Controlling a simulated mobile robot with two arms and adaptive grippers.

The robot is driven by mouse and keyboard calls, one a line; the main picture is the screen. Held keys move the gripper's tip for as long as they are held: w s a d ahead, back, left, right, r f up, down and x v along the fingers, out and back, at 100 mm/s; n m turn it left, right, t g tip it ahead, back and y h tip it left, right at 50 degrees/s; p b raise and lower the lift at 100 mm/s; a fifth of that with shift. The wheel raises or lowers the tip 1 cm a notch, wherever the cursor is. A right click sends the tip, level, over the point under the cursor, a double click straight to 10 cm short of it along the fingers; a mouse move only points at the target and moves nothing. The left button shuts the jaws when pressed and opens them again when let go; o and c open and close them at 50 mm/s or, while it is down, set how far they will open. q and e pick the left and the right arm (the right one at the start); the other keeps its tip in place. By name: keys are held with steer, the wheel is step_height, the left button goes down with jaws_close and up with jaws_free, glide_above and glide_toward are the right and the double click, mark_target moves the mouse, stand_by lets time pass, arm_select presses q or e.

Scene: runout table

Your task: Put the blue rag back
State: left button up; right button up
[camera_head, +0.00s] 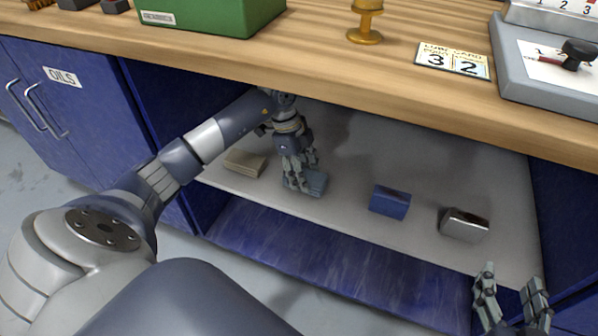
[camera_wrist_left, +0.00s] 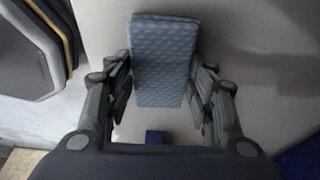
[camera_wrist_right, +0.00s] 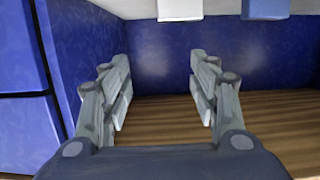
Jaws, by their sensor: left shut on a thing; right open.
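The blue rag (camera_head: 317,183) is a folded, light blue, quilted cloth. It is at the light shelf (camera_head: 345,160) under the wooden bench top; I cannot tell whether it rests on the shelf or is just above it. My left gripper (camera_head: 300,183) reaches down under the bench top and is shut on the rag. In the left wrist view the rag (camera_wrist_left: 163,60) sits between the two fingers (camera_wrist_left: 162,92). My right gripper (camera_head: 512,288) is open and empty at the lower right, in front of the shelf; its fingers also show apart in the right wrist view (camera_wrist_right: 160,92).
On the shelf, a beige folded item (camera_head: 245,162) lies left of the rag. A dark blue box (camera_head: 389,202) and a silver-grey box (camera_head: 464,226) stand to its right. The bench top edge (camera_head: 300,88) overhangs the shelf. Blue cabinet doors (camera_head: 75,110) are at left.

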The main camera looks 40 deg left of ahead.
arm_select(q)
steer(key=shift+f, duration=0.2)
arm_select(e)
steer(key=shift+w+a+r+t, duration=0.2)
steer(key=shift+r+t, duration=0.1)
steer(key=shift+r, duration=0.25)
steer(key=shift+w+a+r+t, duration=0.1)
steer(key=shift+a+r+t, duration=0.15)
steer(key=shift+r, duration=0.25)
arm_select(q)
steer(key=shift+f, duration=0.15)
steer(key=o, duration=1)
